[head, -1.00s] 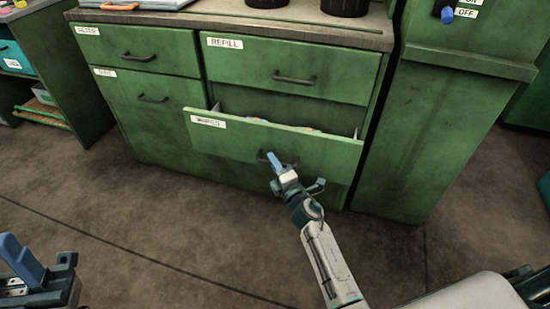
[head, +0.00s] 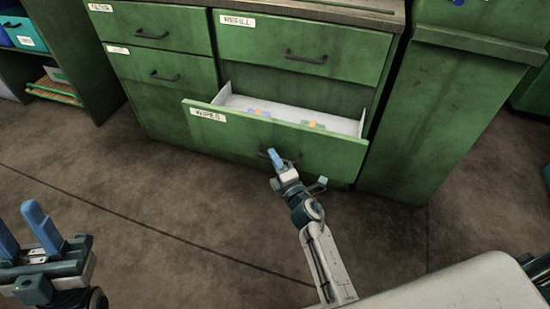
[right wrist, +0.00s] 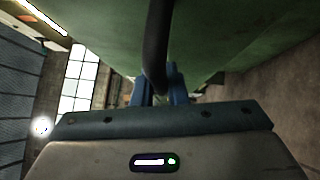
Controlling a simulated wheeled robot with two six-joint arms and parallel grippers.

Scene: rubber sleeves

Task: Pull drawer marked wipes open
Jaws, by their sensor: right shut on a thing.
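The green drawer labelled WIPES (head: 280,140) is pulled well out, below the REFILL drawer. Its pale inside shows, with a few small blue, orange and green items (head: 312,125) in it. My right gripper (head: 276,158) is shut on the dark bar handle (head: 264,154) on the drawer front. In the right wrist view the handle (right wrist: 155,50) runs down between the blue fingers (right wrist: 160,88). My left gripper (head: 22,232) is open and empty at the lower left, away from the cabinet.
The shut REFILL drawer (head: 290,50) is above, and two shut drawers (head: 155,30) are to the left. A tall green cabinet (head: 440,110) stands close on the right. Shelves (head: 55,60) are at the far left. The brown floor (head: 130,200) in front is clear.

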